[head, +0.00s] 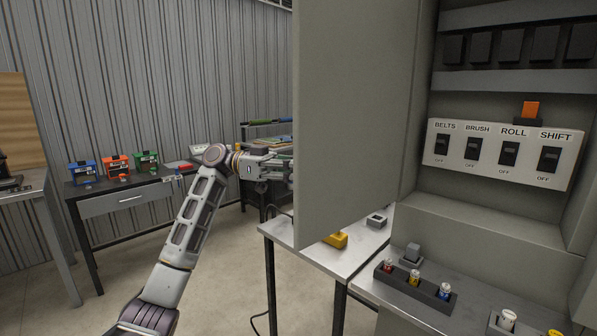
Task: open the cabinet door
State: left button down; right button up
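The grey cabinet (420,190) fills the right of the head view, and its inside is in plain sight. Its grey door (345,110) stands swung open toward the left side of the picture. My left arm comes in from the bottom, and my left gripper (288,170) reaches the door's left edge. Its fingertips are hidden behind the door, so I cannot tell whether they are open, shut or touching it. My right gripper does not show.
Inside the cabinet is a switch panel (497,153) marked BELTS, BRUSH, ROLL and SHIFT. A dark tray (414,288) of coloured fuses lies below it. A white table (320,257) stands beyond the door. A desk (130,198) with coloured boxes stands left; floor between is clear.

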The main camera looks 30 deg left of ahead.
pick_arm(q)
jog(key=c, duration=1.5)
grip_release()
jog(key=s+a, duration=0.1)
jog(key=a, duration=1.1)
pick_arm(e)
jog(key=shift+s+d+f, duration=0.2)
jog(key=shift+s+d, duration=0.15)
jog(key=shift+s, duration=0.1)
